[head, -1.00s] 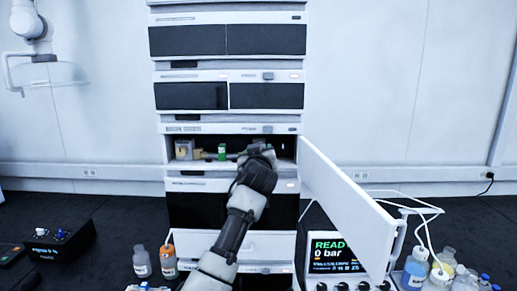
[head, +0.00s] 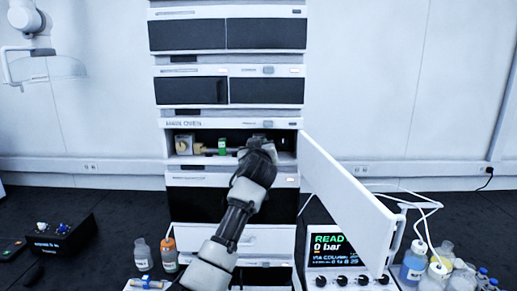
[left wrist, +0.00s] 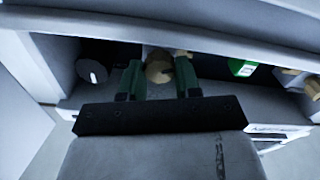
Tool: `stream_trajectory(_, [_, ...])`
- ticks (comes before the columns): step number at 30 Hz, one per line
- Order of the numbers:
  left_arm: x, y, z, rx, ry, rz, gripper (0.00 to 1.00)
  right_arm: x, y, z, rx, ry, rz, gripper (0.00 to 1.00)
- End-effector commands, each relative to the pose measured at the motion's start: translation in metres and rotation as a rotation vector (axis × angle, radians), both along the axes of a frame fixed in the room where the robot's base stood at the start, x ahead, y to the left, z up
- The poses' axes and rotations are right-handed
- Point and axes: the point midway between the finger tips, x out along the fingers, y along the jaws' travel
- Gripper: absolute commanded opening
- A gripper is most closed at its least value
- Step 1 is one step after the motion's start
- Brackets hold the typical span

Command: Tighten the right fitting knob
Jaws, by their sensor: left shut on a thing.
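My left gripper (head: 257,147) reaches into the open compartment (head: 235,127) of the instrument stack, at its right half. In the left wrist view its two green-sided fingers (left wrist: 159,80) are closed on the sides of a round tan knob (left wrist: 158,66), the right fitting knob. In the head view my gripper hides this knob. A green-marked column (head: 222,146) lies to the left of the gripper; its green part also shows in the left wrist view (left wrist: 242,67). A tan knob (head: 199,148) is at the column's left end. My right gripper is not in view.
The open white door (head: 348,200) swings out to the right of the compartment, close to my arm. A display reading 0 bar (head: 335,243) stands below it. Bottles stand left (head: 142,254) and right (head: 414,262) of the stack. A black box (head: 60,235) is at left.

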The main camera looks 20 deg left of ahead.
Motion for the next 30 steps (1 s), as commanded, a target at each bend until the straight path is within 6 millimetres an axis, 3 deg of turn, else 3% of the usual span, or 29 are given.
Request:
stream_trajectory(11, [0.0, 0.0, 0.0, 0.182, 0.053, 0.0, 0.09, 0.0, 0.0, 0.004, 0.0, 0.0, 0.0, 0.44])
stream_trajectory(30, [0.001, -0.002, 0.001, 0.763, 0.222, 0.001, 0.09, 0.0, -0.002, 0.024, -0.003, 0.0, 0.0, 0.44])
